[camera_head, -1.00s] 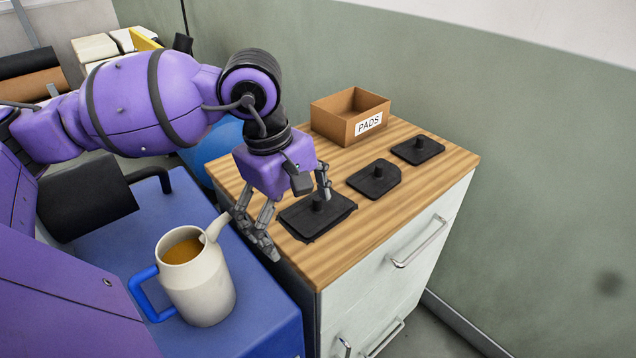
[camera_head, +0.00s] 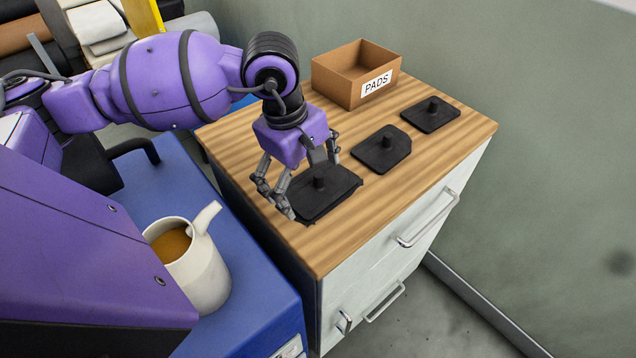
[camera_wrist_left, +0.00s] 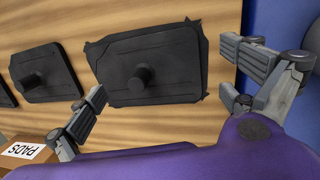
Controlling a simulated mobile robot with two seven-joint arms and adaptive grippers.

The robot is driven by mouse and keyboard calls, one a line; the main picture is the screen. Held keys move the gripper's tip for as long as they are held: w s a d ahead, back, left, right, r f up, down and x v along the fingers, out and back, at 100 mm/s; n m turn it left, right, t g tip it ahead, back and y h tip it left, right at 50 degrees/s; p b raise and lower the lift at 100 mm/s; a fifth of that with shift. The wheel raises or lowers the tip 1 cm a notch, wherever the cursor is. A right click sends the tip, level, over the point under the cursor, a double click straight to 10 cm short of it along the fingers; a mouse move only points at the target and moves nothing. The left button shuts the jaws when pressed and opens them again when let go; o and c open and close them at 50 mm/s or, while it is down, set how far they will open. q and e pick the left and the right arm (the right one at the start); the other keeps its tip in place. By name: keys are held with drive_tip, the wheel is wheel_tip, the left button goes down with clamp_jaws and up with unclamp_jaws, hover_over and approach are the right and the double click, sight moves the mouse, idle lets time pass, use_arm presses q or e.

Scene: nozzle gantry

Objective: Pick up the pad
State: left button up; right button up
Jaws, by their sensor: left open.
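Three black pads with upright knobs lie in a row on a wooden cabinet top. The nearest and largest pad (camera_head: 328,193) has a rough, ragged edge; the wrist view shows it whole (camera_wrist_left: 178,63). The middle pad (camera_head: 382,150) and the far pad (camera_head: 431,114) lie behind it to the right. My left gripper (camera_head: 308,178) is open and empty above the nearest pad. Its fingers stand apart around this pad's near part in the wrist view (camera_wrist_left: 165,115), with the knob between them and untouched as far as I can tell. My right gripper is out of view.
An open cardboard box (camera_head: 357,77) labelled PADS stands at the back of the wooden top (camera_head: 345,243). A cream pitcher (camera_head: 203,270) of amber liquid stands on a blue surface (camera_head: 262,305) at left. A wall rises at right.

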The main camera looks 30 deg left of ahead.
use_arm(q)
drive_tip(key=shift+f, duration=0.65)
drive_tip(key=c, duration=1.6)
drive_tip(key=shift+r, duration=0.1)
